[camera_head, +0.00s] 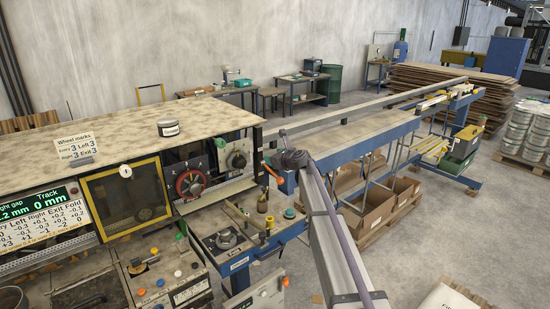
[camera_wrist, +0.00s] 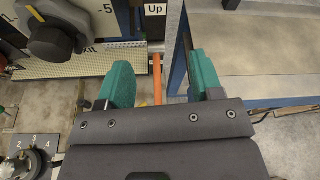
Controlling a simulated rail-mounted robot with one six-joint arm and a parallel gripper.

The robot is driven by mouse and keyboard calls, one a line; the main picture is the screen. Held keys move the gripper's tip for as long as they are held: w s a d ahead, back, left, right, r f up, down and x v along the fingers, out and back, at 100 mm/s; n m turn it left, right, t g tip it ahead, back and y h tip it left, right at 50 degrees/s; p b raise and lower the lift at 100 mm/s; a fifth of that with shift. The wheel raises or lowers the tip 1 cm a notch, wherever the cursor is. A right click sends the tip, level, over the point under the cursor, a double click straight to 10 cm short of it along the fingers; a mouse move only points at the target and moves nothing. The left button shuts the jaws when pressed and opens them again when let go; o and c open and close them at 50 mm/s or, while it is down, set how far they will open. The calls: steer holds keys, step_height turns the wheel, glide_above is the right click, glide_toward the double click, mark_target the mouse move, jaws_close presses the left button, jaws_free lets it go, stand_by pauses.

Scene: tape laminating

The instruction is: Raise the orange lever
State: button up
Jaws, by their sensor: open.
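The orange lever (camera_head: 272,172) shows as a short slanted bar at the right end of the machine's panel in the head view. In the wrist view the lever (camera_wrist: 157,80) stands upright in the picture, between the two green fingers of my gripper (camera_wrist: 160,75). The fingers are apart, with a visible gap on each side of the lever. The lever is nearer the left finger. Whether the fingers are level with it in depth I cannot tell. A label reading "Up" (camera_wrist: 154,9) sits above the lever. My gripper's fingers are not clear in the head view.
A dark knob (camera_wrist: 52,42) on the panel is left of the lever. A blue-framed table (camera_wrist: 255,55) is close by the right finger. A numbered dial (camera_wrist: 32,155) is at lower left. The laminating machine's wooden top (camera_head: 110,150) fills the left of the head view.

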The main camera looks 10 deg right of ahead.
steer(key=shift+s, duration=0.1)
steer(key=p+v, duration=0.3)
steer(key=v, duration=0.7)
steer(key=shift+s+d, duration=0.2)
steer(key=shift+s, duration=0.05)
steer(key=shift+r, duration=0.1)
